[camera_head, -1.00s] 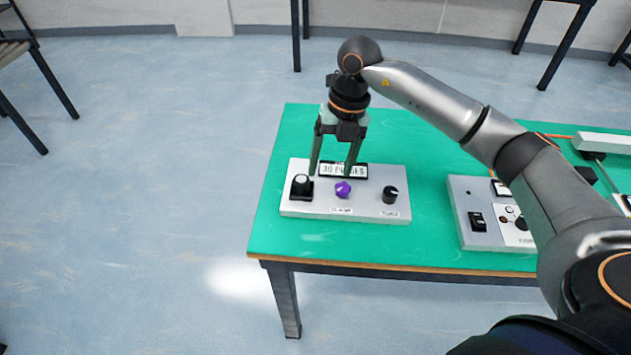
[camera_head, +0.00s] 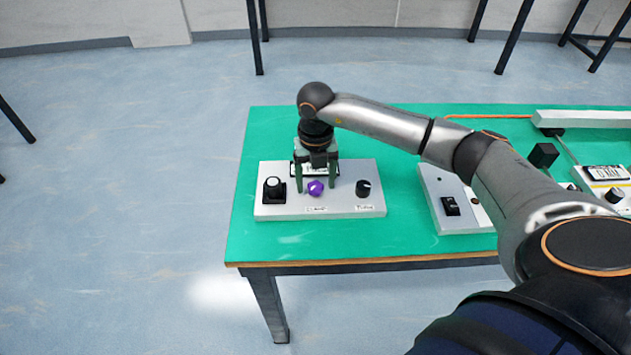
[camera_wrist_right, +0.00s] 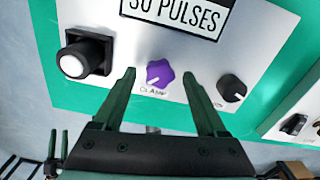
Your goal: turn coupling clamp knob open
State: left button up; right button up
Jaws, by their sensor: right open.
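The purple clamp knob (camera_head: 315,188) sits at the middle of the grey-white control box (camera_head: 345,208) on the green table. My right gripper (camera_head: 316,189) points down over the box. Its two fingers are apart and empty; in the wrist view (camera_wrist_right: 158,72) one lies to each side of the knob, with clear space between. I cannot tell how far the fingertips are above the panel.
A black button with a white top (camera_head: 274,188) is left of the knob, and a black dial (camera_head: 363,187) is right. A "30 PULSES" display (camera_wrist_right: 180,12) lies behind. A second box (camera_head: 440,200) stands to the right. Bare green table surrounds the box.

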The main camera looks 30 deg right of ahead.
jog(key=shift+f, duration=0.3)
grip_shut()
dwell(0.5)
